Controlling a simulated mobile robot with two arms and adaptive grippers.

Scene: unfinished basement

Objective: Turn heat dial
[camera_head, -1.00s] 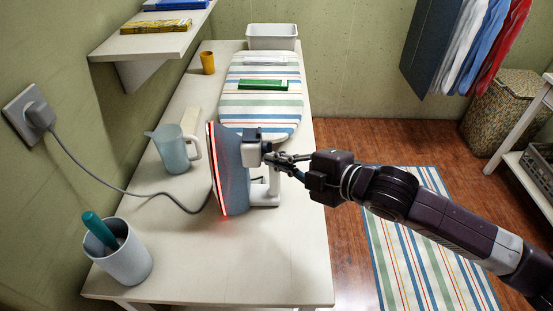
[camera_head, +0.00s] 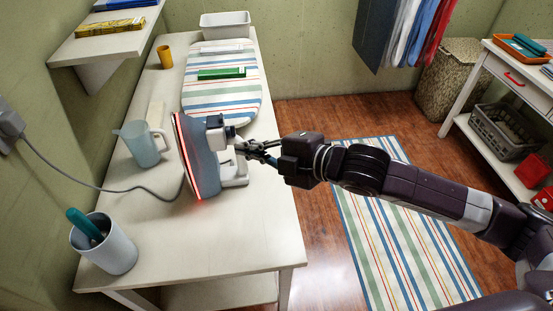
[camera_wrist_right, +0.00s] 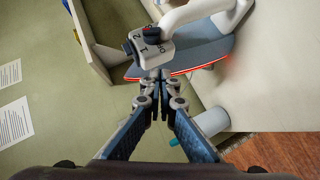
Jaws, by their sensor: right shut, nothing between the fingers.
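The iron (camera_head: 198,160) stands on its end on the white table, its soleplate edge glowing red. The black heat dial (camera_head: 231,132) is on the white housing facing my right arm. In the right wrist view the dial (camera_wrist_right: 152,34) sits on a white face with printed numbers, including 1 and 2. My right gripper (camera_head: 243,147) is shut and empty, its fingertips close beside the housing. In the wrist view its fingertips (camera_wrist_right: 154,76) are just below the numbered face; I cannot tell whether they touch it. My left gripper is not in view.
The table (camera_head: 215,236) also holds a blue pitcher (camera_head: 142,146), a grey cup (camera_head: 105,248) with a teal-handled item, and a striped ironing board (camera_head: 222,105). The iron's cord (camera_head: 95,184) runs to a wall plug. Open floor with a striped rug (camera_head: 405,225) lies right.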

